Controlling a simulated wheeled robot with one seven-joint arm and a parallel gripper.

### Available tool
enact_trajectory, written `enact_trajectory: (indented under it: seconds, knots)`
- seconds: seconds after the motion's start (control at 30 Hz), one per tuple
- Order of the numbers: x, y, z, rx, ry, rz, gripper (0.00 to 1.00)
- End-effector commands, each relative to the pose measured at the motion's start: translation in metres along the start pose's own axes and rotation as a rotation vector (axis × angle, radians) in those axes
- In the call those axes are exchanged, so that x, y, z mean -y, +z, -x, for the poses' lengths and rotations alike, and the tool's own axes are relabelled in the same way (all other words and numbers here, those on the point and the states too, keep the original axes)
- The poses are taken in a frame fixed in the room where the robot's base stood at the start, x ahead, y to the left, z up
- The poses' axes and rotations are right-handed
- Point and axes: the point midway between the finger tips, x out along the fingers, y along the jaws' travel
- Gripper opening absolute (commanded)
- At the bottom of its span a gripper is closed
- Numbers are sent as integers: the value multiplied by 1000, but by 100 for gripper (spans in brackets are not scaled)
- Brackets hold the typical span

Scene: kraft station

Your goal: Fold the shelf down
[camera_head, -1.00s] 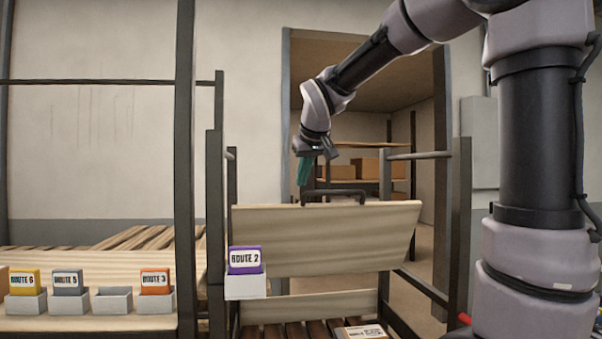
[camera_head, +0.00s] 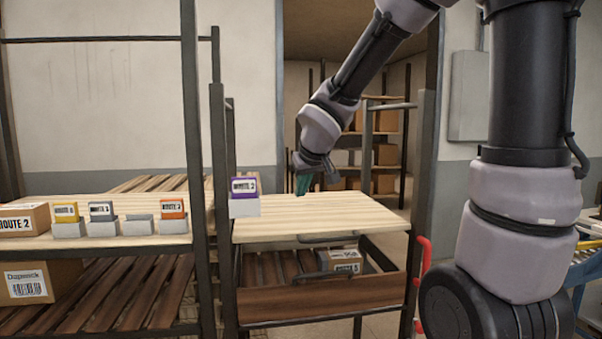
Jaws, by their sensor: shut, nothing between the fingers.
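The shelf (camera_head: 315,217) is a light wooden board in a dark metal cart frame. It now lies about level, with its top face showing. A dark handle (camera_head: 325,237) shows at its front edge. My gripper (camera_head: 303,186) has teal fingers and points down just above the shelf's back middle part. The fingers look closed with nothing between them. I cannot tell whether the fingertips touch the board.
A purple "ROUTE 2" card in a white holder (camera_head: 244,208) stands at the shelf's left. Below the shelf is a slatted deck with a box (camera_head: 345,262). Left is a rack with cartons (camera_head: 25,220) and card holders. A red handle (camera_head: 422,270) stands right.

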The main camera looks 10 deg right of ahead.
Motion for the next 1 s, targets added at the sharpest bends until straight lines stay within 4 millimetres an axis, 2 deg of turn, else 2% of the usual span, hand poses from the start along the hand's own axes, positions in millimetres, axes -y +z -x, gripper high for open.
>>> enact_trajectory:
  seconds: [0.4, 1.0]
  knots:
    - [2, 16, -17, 1, 1, 0, 0]
    - [3, 17, -18, -1, 1, 0, 0]
